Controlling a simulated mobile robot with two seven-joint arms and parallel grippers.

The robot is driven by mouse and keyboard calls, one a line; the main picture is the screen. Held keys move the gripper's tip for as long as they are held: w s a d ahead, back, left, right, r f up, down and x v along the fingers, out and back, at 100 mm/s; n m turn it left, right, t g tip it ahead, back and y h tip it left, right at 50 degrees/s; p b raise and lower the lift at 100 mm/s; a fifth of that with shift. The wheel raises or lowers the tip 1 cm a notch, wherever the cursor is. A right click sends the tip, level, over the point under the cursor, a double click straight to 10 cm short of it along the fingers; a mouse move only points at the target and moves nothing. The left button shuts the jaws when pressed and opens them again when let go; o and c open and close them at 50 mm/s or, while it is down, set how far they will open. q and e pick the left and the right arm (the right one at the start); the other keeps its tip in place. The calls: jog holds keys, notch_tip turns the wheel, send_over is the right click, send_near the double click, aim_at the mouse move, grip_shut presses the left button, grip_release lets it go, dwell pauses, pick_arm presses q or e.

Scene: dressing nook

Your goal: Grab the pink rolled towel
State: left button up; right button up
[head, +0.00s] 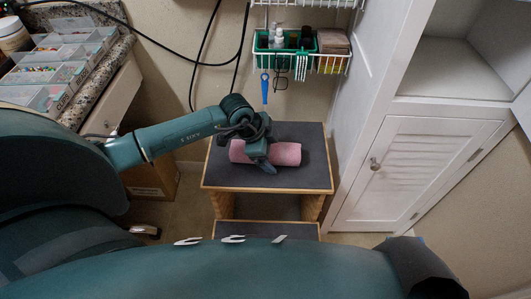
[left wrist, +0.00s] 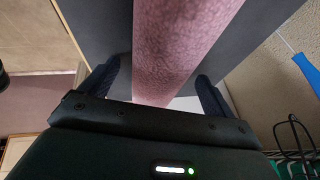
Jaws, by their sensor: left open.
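The pink rolled towel (head: 285,154) lies sideways on the dark top of a wooden step stool (head: 230,179). My left gripper (head: 262,163) is over the middle of the towel and hides part of it. In the left wrist view, the towel (left wrist: 182,45) runs between the two dark fingers of my left gripper (left wrist: 160,92). The fingers are apart, one on each side of the towel, with gaps showing beside it. My right gripper is not in view.
A white cabinet (head: 415,165) stands to the right. A counter with clear trays (head: 62,53) is at left.

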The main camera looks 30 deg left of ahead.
pick_arm(q)
jog(key=shift+c, duration=0.3)
jog(key=c, duration=1.1)
